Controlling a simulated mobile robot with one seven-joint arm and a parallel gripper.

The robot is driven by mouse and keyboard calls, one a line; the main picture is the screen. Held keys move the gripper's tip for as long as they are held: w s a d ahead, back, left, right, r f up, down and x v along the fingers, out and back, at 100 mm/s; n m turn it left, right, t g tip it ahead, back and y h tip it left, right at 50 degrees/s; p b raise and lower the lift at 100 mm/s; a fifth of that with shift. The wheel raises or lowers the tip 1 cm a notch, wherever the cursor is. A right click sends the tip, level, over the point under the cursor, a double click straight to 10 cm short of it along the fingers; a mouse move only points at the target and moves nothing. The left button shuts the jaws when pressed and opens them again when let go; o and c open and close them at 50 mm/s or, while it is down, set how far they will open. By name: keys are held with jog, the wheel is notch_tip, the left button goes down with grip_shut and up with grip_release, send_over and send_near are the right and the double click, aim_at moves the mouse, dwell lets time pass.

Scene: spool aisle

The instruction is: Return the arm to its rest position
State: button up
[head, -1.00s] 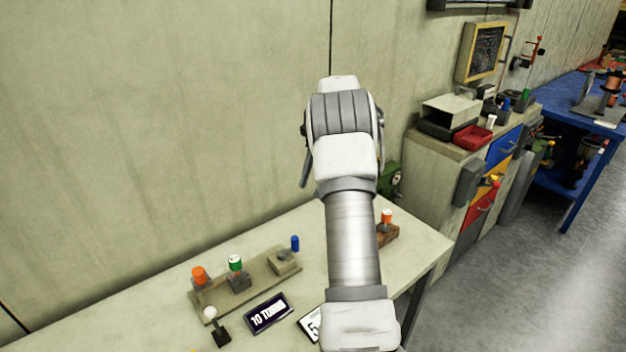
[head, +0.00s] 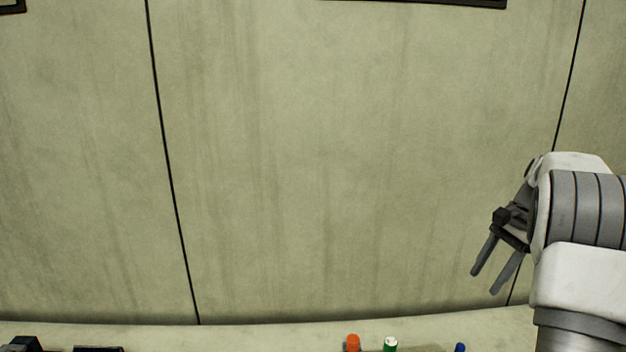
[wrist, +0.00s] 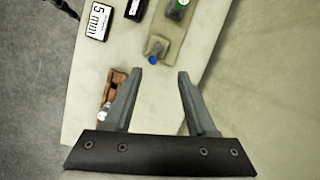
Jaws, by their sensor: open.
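My gripper (head: 484,283) is at the right of the head view, in front of the wall and above the table, with its fingers pointing down and to the left. Its two fingers are apart and nothing is between them. In the wrist view my gripper (wrist: 155,82) is also open and empty, with the table below it. My arm is bent and enters the head view from the right edge.
The pale table (head: 260,338) runs along the bottom of the head view. An orange spool (head: 353,343), a green spool (head: 390,344) and a blue piece (head: 460,347) show there. The wrist view shows a brown block (wrist: 106,108) and a "5 min" sign (wrist: 94,22).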

jog(key=s+a+r+n+t+h, duration=0.1)
jog(key=s+a+r+n, duration=0.2)
jog(key=s+a+r, duration=0.35)
jog(key=s+a+r+n+t+h, duration=0.1)
jog(key=s+a+r+n, duration=0.25)
jog(key=a, duration=0.55)
jog(key=s+a+f+n+t, duration=0.1)
jog(key=s+a+f+n, duration=0.1)
jog(key=s+a+n, duration=0.2)
jog(key=s+a+f+n+t+h, duration=0.1)
jog(key=s+a+n, duration=0.3)
jog(key=s, duration=0.7)
jog(key=shift+s+a+f+t+h, duration=0.15)
jog(key=shift+a+f+t+h, duration=0.25)
jog(key=shift+t, duration=0.4)
jog(key=shift+d, duration=0.15)
